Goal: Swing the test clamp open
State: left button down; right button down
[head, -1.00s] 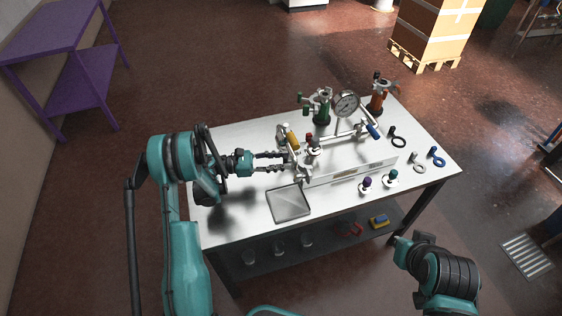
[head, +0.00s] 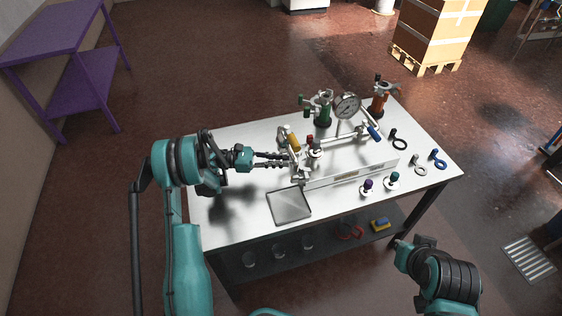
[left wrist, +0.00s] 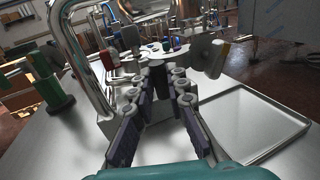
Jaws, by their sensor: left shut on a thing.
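The metal test clamp (head: 301,166) stands at the left end of the pipe rig on the white table. My left gripper (head: 291,160) reaches in from the left and its fingertips are at this clamp. In the left wrist view the padded fingers (left wrist: 159,92) converge on a dark upright post (left wrist: 158,74), which looks like the clamp's handle. The fingers are shut on it and hide its lower part. I cannot tell how far the clamp is swung. My right arm (head: 440,275) is at the lower right; its gripper is out of view.
A shallow grey tray (head: 289,206) lies in front of the clamp; it also shows in the left wrist view (left wrist: 290,118).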

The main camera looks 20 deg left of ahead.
pick_arm(q)
jog(key=c, duration=1.5)
grip_release()
jog(key=v, duration=1.2)
